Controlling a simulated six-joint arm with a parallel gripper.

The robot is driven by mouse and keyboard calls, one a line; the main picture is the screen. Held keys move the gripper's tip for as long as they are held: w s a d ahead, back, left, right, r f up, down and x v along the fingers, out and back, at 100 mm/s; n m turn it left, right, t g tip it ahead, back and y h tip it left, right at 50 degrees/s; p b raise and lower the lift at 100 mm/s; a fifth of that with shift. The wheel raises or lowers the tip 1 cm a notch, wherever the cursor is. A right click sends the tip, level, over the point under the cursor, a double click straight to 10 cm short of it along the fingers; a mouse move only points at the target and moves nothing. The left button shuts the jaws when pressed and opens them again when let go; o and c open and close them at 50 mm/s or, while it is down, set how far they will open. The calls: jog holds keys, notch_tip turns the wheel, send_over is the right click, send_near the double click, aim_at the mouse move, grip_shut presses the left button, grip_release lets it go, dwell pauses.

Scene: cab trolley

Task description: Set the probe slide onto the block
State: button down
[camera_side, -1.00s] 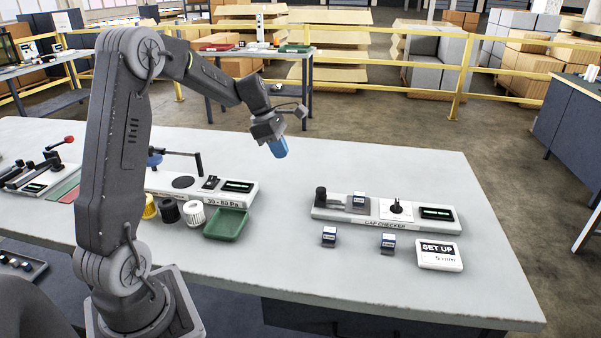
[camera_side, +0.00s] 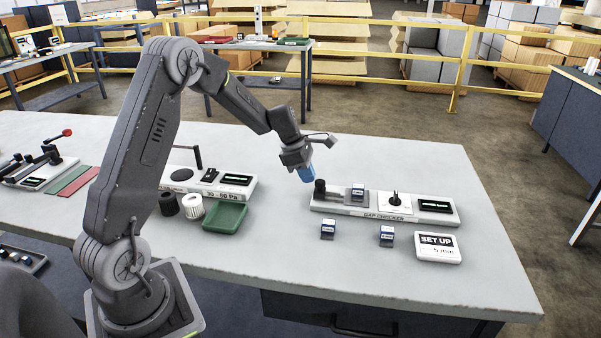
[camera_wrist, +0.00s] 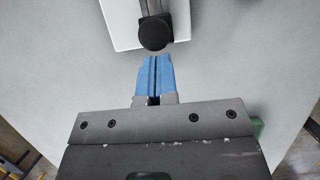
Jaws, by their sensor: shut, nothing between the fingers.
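The gap checker (camera_side: 357,209) is a long white base near the right of the table. The probe slide is a grey bar with a round black knob (camera_side: 320,187) at the base's left end; in the wrist view the knob (camera_wrist: 155,33) is just ahead of my fingertips. A blue-and-white labelled block (camera_side: 358,191) sits on the checker, right of the knob, with an apparent gap between them. My gripper (camera_side: 307,175) has blue fingers, shut and empty, just left of and above the knob. The shut fingers (camera_wrist: 154,72) point at the knob without visibly holding it.
Two similar blocks (camera_side: 328,229) and (camera_side: 387,236) stand in front of the checker. A "SET UP 5 mm" card (camera_side: 438,247) lies to their right. The checker carries a dark display (camera_side: 434,206). A green tray (camera_side: 225,216) is at left. Table right of the checker is clear.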

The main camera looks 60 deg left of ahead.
aim_at(325, 190)
jog(key=w+d, duration=0.3)
jog(key=shift+w+d, duration=0.3)
dwell(0.4)
jog(key=s+a, duration=0.3)
jog(key=shift+a+r, duration=0.15)
jog(key=shift+r, duration=0.2)
jog(key=v, duration=0.9)
jog(key=shift+r, duration=0.15)
